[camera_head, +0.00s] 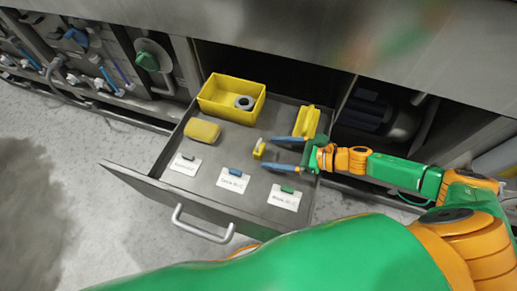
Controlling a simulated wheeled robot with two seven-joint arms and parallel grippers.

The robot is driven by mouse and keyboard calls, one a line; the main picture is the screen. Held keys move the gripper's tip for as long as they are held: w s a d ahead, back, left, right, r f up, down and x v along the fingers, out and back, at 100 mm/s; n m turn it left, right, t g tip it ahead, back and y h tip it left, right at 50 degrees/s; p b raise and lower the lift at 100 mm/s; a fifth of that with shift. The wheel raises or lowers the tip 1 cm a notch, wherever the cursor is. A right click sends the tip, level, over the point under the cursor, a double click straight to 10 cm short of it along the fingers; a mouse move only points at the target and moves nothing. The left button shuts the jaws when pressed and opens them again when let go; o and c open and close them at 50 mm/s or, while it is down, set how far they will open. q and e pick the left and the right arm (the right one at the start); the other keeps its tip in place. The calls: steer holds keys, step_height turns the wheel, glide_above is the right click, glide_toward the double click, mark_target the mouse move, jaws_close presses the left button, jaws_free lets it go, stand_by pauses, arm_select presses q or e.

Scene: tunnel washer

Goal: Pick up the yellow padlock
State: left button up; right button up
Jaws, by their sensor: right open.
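The small yellow padlock (259,149) lies on the floor of the open grey drawer (222,150), near its middle. A darker part shows at its right side, partly unclear at this size. My right gripper (272,154) reaches in from the right, low over the drawer. Its two blue fingers are spread and point left at the padlock. The padlock is at or just beyond the fingertips, with one finger on the far side and one on the near side. I cannot tell whether they touch it. My left gripper is not in view.
The drawer also holds a yellow bin (217,98) with a grey ring (244,103), a yellow block (202,131), a yellow channel-shaped piece (306,121) close behind the gripper, and tagged cards along the front (233,180). The drawer handle (202,232) sticks out in front.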

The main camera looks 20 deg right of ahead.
mark_target(263, 150)
steer(key=x, duration=0.3)
steer(key=shift+w+a+f, duration=0.1)
steer(key=shift+a, duration=0.05)
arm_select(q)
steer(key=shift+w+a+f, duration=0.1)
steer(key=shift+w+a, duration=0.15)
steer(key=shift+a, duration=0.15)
arm_select(e)
steer(key=shift+c, duration=0.2)
jaws_close()
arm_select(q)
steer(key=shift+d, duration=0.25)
arm_select(e)
steer(key=shift+r, duration=0.3)
arm_select(q)
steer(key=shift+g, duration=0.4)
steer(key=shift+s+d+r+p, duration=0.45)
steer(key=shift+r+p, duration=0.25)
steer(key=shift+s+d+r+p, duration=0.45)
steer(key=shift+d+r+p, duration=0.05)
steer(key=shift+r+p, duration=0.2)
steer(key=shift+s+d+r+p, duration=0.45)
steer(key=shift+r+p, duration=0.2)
steer(key=shift+p, duration=0.05)
arm_select(e)
step_height(263, 150, up, 9)
steer(key=shift+r, duration=0.2)
